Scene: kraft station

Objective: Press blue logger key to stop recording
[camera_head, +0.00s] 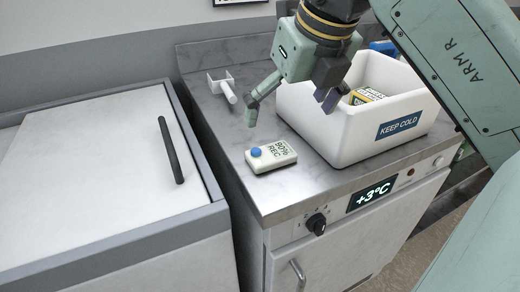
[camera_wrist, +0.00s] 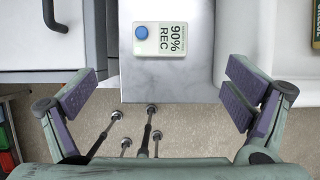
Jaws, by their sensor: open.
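The logger (camera_head: 271,156) is a small white box with a green face reading "90% REC", lying on the grey counter. Its round blue key (camera_head: 255,152) is at its left end. In the wrist view the logger (camera_wrist: 160,38) is at the top centre, with the blue key (camera_wrist: 141,32) at its upper left. My gripper (camera_head: 290,108) is open and empty, above the counter behind the logger and apart from it. In the wrist view its two fingers (camera_wrist: 160,100) are spread wide, with the logger ahead between them.
A white "KEEP COLD" bin (camera_head: 350,150) holding packages stands right of the logger. A white bracket (camera_head: 222,86) stands at the counter's back left. A lidded chest (camera_head: 95,160) with a black handle is at left. The counter front carries a knob (camera_head: 316,223) and a +3°C display (camera_head: 372,194).

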